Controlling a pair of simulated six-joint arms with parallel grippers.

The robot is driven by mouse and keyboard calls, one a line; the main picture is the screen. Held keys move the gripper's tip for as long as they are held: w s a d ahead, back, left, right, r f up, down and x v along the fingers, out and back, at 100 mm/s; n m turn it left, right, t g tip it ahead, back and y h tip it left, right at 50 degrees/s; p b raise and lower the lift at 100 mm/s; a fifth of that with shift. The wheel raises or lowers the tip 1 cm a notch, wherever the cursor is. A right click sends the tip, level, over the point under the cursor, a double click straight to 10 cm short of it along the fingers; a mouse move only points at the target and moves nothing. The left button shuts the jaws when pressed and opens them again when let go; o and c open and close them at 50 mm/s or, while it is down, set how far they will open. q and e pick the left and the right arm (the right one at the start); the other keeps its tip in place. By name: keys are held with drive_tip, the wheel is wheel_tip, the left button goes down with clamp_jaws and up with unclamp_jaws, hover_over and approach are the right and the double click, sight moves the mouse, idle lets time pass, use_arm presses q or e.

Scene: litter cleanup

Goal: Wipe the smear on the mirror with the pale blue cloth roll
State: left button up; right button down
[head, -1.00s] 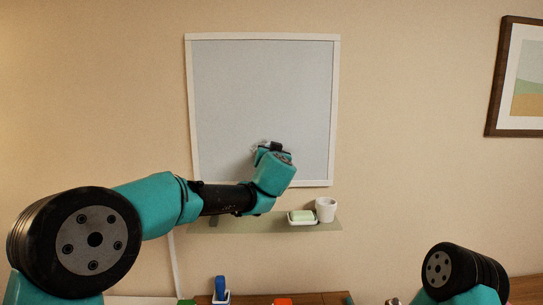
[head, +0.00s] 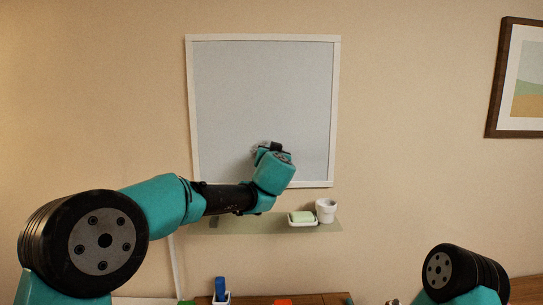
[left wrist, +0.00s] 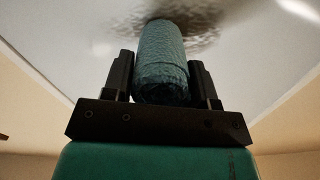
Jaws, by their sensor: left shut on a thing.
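The white-framed mirror (head: 263,90) hangs on the wall in the head view. My left gripper (head: 266,147) is at its lower middle. In the left wrist view the cloth roll (left wrist: 162,65) looks dull blue and stands between the two fingers of my left gripper (left wrist: 161,75), which is shut on it. The roll's far end is at the mirror surface (left wrist: 95,45), over a dark speckled smear (left wrist: 198,35); I cannot tell if they touch. Part of the smear is hidden behind the roll. In the head view my gripper hides most of the roll. My right gripper is not in view.
Below the mirror is a shelf (head: 258,226) with a soap dish (head: 302,222), pale green soap (head: 301,216) and a white cup (head: 326,210). A blue item (head: 220,288) stands on the table below. A framed picture (head: 494,85) hangs at the right.

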use_arm(q)
drive_tip(key=shift+w, duration=0.3)
idle(0.6)
drive_tip(key=shift+d, duration=0.1)
drive_tip(key=d, duration=0.4)
drive_tip(key=shift+w, duration=0.15)
idle(0.4)
drive_tip(key=shift+a, duration=2.15)
drive_tip(key=a, duration=0.4)
drive_tip(key=shift+s+a, duration=0.2)
drive_tip(key=shift+s, duration=0.05)
